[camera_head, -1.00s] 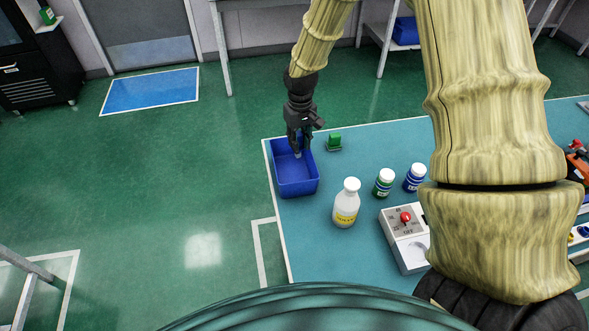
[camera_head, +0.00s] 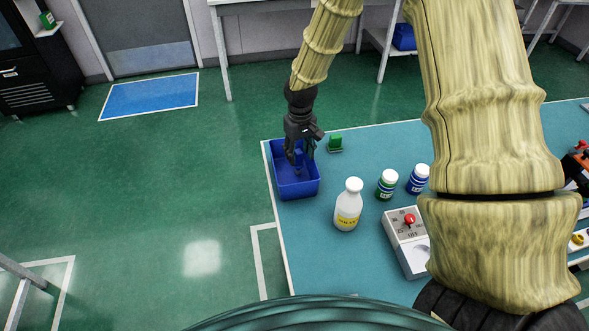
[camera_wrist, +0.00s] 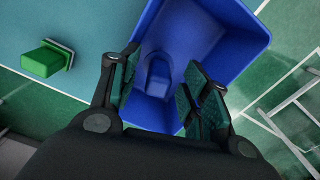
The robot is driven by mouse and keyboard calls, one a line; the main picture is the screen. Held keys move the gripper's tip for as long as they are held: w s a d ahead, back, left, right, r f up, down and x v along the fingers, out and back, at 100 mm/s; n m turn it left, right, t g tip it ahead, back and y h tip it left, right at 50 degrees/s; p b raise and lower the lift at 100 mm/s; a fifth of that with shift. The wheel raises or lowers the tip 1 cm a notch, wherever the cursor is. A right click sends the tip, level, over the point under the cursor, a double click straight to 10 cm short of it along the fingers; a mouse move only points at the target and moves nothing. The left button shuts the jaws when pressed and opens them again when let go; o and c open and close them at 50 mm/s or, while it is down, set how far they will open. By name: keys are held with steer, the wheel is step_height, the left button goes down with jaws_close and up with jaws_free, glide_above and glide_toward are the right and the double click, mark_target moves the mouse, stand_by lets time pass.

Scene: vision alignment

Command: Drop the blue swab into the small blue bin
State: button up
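The small blue bin (camera_head: 312,188) stands at the left corner of the teal table, and it fills the upper middle of the wrist view (camera_wrist: 225,30). My gripper (camera_head: 300,158) points down over the bin. In the wrist view its two dark fingers (camera_wrist: 162,92) are spread apart, with a clear gap between them. A blue object that looks like the swab (camera_wrist: 157,73) shows inside the bin, between and beyond the fingers; it touches neither finger. It is blue on blue, and I cannot tell if it rests on the bin floor.
A green block on a base (camera_head: 335,143) stands right of the bin. A white bottle with a yellow label (camera_head: 347,205), a green-labelled jar (camera_head: 387,184) and a blue-labelled jar (camera_head: 418,179) stand nearby. A grey box with a red knob (camera_head: 408,235) is at the front.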

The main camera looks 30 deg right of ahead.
step_height(320, 180, up, 12)
stand_by(0.9)
stand_by(0.4)
